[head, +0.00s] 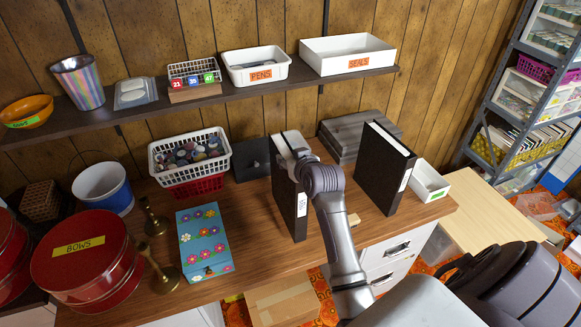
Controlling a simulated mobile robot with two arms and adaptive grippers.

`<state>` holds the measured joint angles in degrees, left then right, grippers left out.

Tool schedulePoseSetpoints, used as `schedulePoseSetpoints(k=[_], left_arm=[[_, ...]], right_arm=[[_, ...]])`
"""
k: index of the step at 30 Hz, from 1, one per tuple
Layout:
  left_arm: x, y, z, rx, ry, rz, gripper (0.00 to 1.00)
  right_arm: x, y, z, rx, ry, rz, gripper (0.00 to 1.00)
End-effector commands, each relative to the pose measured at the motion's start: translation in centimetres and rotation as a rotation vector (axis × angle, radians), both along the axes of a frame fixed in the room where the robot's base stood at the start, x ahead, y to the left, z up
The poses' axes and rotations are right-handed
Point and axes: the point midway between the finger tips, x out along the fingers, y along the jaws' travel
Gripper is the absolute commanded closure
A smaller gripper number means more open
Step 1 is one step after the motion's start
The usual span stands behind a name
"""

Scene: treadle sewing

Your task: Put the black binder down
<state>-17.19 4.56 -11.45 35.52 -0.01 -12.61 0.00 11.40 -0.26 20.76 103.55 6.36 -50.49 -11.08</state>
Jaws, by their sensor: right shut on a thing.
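A black binder (289,200) with a white label on its spine stands upright at the middle of the wooden desk (250,275). My right gripper (299,156) is at its top edge, shut on it. The gripper and arm hide part of the binder's top and right side. I cannot tell whether the binder's bottom touches the desk. A second black binder (382,170) stands upright to the right, apart from the first. My left gripper is not in view.
A floral blue box (203,243) and brass candlesticks (160,268) stand left of the held binder. A white basket (189,158) and grey boxes (350,138) are behind. A white open bin (429,182) is at the right.

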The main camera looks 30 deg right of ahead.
Motion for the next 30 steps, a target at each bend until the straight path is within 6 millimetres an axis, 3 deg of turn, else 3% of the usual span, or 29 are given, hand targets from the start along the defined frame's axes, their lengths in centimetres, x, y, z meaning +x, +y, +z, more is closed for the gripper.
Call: schedulePoseSetpoints(k=[9, 20, 21, 25, 30], left_arm=[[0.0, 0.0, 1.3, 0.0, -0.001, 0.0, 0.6], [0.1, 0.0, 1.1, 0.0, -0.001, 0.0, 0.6], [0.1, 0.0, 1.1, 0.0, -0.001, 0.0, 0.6], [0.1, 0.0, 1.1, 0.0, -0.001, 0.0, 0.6], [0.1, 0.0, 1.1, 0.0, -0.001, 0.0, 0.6]], right_arm=[[0.0, 0.0, -3.4, 0.0, -0.004, -0.002, 1.0], [0.0, -0.1, -3.9, -0.001, -0.006, -0.001, 1.0], [-0.1, 0.0, -4.2, 0.001, 0.002, -0.001, 0.55], [-0.1, 0.0, -4.2, 0.001, 0.002, -0.001, 0.33], [-0.1, 0.0, -4.2, 0.001, 0.002, -0.001, 0.32]])
